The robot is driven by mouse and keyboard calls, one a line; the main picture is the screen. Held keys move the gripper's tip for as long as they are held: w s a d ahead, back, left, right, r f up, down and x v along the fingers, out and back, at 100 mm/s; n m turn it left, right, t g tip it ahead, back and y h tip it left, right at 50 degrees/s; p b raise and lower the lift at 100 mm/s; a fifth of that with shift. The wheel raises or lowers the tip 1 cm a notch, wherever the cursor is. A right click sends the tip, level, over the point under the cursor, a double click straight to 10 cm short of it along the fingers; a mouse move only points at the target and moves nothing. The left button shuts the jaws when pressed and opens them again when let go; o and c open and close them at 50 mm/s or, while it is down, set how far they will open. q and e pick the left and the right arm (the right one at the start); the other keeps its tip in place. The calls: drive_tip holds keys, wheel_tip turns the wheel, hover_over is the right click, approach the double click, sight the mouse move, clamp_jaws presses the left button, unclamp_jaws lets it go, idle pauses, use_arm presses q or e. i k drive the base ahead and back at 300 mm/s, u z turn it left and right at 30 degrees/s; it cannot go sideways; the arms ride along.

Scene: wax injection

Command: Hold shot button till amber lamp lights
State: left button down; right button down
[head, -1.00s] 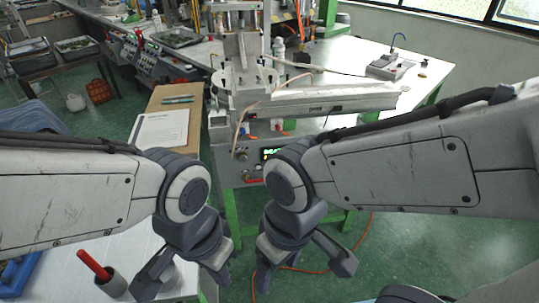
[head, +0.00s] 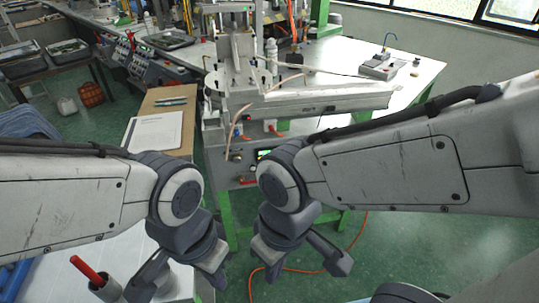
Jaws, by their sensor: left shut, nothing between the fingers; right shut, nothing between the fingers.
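The wax injection machine (head: 330,98) stands on the bench ahead, with its grey control panel (head: 238,168) on the front. A small green-lit display (head: 264,153) shows at the edge of my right arm, which hides the panel's right part. I cannot make out the shot button or an amber lamp. My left gripper (head: 178,274) is shut and empty, low in front of the machine and left of the panel. My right gripper (head: 297,257) is shut and empty, below and slightly right of the panel. Neither gripper touches the machine.
A cup with a red-handled tool (head: 106,288) stands on the white table at lower left. A grey device with a blue hook (head: 379,67) sits on the bench at right. An orange cable (head: 330,268) crosses the green floor.

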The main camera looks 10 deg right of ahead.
sight(237, 159)
drive_tip(key=z, duration=0.05)
drive_tip(key=k, duration=0.5)
drive_tip(key=z, duration=1.45)
drive_tip(key=i, duration=1.3)
drive_tip(key=u, duration=2.15)
